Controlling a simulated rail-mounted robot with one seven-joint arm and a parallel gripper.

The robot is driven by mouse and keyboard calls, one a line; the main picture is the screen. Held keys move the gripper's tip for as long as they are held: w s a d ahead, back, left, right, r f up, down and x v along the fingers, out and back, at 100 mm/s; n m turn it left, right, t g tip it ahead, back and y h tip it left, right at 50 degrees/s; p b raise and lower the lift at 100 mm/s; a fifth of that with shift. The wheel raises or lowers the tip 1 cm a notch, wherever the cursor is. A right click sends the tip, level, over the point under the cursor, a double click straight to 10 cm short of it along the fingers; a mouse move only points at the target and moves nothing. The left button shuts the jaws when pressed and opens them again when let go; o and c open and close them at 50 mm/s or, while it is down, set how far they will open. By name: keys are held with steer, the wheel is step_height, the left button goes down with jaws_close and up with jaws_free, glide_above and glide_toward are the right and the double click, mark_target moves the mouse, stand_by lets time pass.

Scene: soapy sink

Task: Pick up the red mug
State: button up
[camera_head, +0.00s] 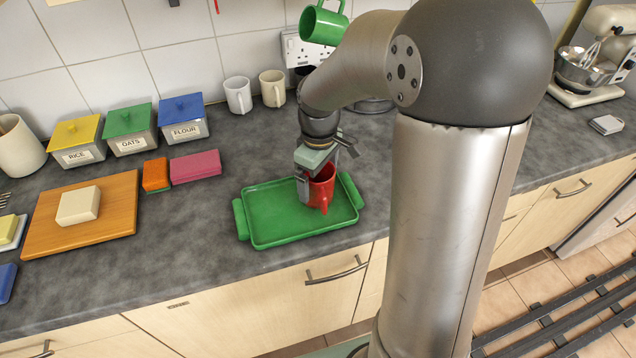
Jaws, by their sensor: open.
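The red mug (319,186) stands on the right half of a green tray (270,228), with its handle toward the front. My gripper (313,187) is open and lowered right at the mug. One finger (303,189) shows in front of the mug's left side. The other finger is hard to make out behind the rim, so I cannot tell whether the jaws are around the mug or touching it. My gripper hides part of the mug's top.
A green mug (322,25) hangs at the wall. White (238,96) and beige (272,88) mugs stand behind the tray. Sponges (195,166), lidded boxes (129,130) and a wooden board (105,225) lie left. The counter just left of the tray is clear.

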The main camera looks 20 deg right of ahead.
steer(key=shift+w+f, duration=0.1)
steer(key=shift+f, duration=1.3)
steer(key=c, duration=1.3)
steer(key=shift+r, duration=0.15)
steer(key=shift+r, duration=0.25)
step_height(320, 180, up, 2)
steer(key=shift+r, duration=0.15)
steer(key=s+r, duration=0.2)
steer(key=s+r+b, duration=0.1)
steer(key=s+r, duration=0.1)
steer(key=r, duration=0.1)
steer(key=shift+s+r, duration=0.3)
steer(key=shift+s, duration=0.05)
steer(key=s+r+b, duration=0.1)
steer(key=s+r, duration=0.3)
steer(key=s, duration=0.5)
steer(key=shift+s+r+b, duration=0.2)
steer(key=shift+b, duration=0.1)
